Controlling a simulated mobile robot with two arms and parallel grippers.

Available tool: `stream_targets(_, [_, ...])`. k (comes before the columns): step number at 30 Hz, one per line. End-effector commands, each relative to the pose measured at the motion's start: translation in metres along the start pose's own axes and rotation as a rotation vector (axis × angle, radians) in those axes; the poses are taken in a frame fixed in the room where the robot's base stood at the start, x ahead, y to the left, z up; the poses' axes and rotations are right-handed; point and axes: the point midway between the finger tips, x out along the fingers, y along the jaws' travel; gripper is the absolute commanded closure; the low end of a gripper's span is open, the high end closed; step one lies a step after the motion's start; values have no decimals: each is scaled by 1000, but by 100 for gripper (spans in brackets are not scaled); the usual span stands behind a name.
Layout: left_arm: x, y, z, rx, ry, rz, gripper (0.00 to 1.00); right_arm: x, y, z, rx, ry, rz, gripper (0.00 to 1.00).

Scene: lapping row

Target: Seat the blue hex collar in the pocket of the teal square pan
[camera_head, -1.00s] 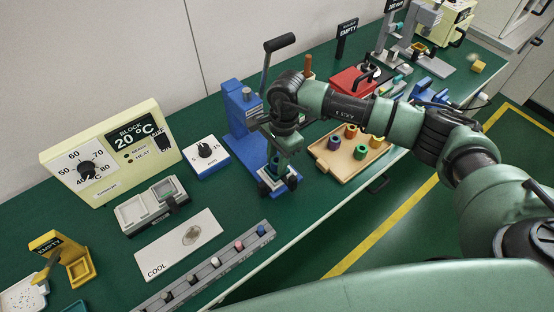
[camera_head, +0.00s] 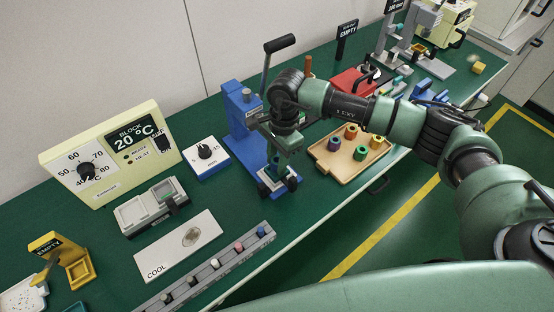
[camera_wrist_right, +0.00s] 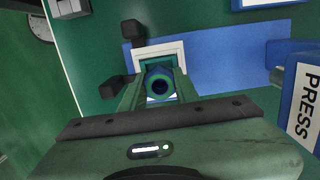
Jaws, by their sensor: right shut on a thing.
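My right gripper (camera_head: 279,178) reaches down at the front of the blue press (camera_head: 240,120). In the right wrist view, its fingers (camera_wrist_right: 159,88) are shut on the blue hex collar (camera_wrist_right: 160,76), a blue ring with a dark hole. Below the collar is a pale square frame (camera_wrist_right: 175,47) with teal inside, on the press's blue base. The teal square pan is mostly hidden by the collar and fingers. I cannot tell whether the collar is down in the pocket or just above it. My left gripper is not in view.
A tan tray (camera_head: 325,164) with several coloured collars is to the right of the press. A dial box (camera_head: 206,157) is to its left. A grey rack (camera_head: 215,268) lies along the table's front edge. The press lever (camera_head: 279,43) stands raised.

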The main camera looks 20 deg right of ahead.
Motion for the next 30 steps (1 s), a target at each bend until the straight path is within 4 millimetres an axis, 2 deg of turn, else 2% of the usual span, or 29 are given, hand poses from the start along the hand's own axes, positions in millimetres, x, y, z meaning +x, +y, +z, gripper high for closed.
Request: stream_targets(30, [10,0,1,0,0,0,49,1,-1,0,0,0,-1,100])
